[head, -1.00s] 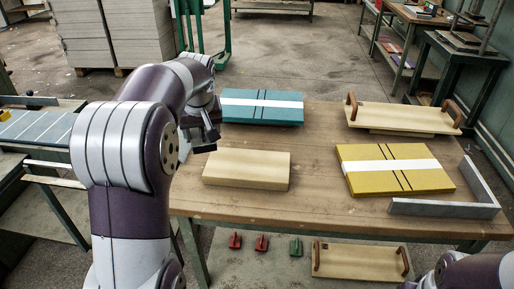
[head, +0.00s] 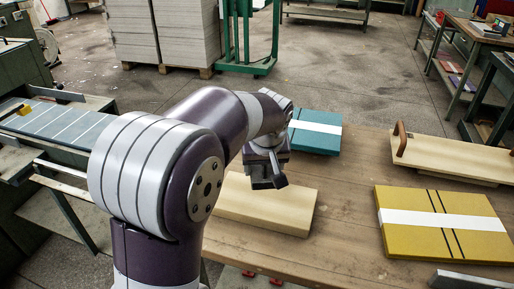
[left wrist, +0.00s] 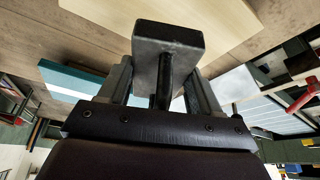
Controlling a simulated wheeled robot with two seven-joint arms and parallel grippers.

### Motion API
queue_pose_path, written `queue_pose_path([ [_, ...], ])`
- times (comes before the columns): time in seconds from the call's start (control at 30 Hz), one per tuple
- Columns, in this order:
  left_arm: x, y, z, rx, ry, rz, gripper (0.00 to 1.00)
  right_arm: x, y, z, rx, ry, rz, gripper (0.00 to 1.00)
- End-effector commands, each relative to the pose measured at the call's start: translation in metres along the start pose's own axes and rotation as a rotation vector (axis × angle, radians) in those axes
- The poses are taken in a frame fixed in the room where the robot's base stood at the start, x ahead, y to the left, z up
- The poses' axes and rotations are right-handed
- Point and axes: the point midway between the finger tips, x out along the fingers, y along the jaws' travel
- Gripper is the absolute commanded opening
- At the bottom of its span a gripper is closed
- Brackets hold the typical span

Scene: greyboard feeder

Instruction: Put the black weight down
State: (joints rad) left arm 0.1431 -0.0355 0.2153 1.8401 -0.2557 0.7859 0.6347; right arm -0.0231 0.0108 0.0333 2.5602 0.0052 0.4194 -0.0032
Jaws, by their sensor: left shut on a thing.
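My left gripper (head: 264,158) points down over the back part of the pale board block (head: 285,210) on the table. It is shut on the handle of the black weight (head: 264,182). In the left wrist view the weight (left wrist: 168,40) is a dark rectangular block, with its handle between the two fingers (left wrist: 163,90). The pale board (left wrist: 205,15) shows behind it there. The weight looks to be above the board; I cannot tell whether it touches. My right gripper is in neither view.
A teal stack with a white band (head: 316,130) lies behind the gripper. A yellow stack with a white band (head: 440,222) lies to the right, with a handled board (head: 450,158) behind it. Bare tabletop (head: 345,200) lies between. A striped feeder bed (head: 55,122) stands left.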

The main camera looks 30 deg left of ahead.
Motion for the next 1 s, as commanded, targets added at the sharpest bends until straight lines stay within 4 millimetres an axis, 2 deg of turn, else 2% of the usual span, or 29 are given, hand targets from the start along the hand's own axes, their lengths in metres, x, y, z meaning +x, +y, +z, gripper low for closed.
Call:
queue_pose_path([
  [0.1, 0.002, 0.005, 0.017, 0.001, 0.007, 0.004, 0.00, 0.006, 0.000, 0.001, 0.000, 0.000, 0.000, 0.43],
  [0.27, 0.006, 0.006, 0.026, -0.001, 0.007, 0.004, 0.00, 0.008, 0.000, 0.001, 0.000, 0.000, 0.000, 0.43],
  [0.43, 0.031, 0.006, 0.036, -0.001, 0.004, 0.001, 0.00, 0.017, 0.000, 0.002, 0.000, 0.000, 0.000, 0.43],
  [0.53, 0.040, 0.006, 0.040, -0.002, 0.006, 0.003, 0.00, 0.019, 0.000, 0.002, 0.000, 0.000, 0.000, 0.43],
  [0.83, 0.041, 0.006, 0.040, -0.002, 0.007, 0.004, 0.00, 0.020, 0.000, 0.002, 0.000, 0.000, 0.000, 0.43],
  [0.87, 0.042, 0.005, 0.042, -0.001, 0.001, 0.001, 0.70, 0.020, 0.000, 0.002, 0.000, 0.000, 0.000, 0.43],
  [0.9, 0.042, 0.005, 0.041, -0.001, 0.001, 0.001, 0.83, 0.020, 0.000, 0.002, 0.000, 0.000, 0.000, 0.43],
  [0.93, 0.042, 0.005, 0.041, -0.001, 0.001, 0.001, 0.89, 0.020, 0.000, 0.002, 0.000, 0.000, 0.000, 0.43],
  [1.0, 0.042, 0.005, 0.041, -0.001, 0.001, 0.000, 0.89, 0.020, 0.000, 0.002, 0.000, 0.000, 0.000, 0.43],
])
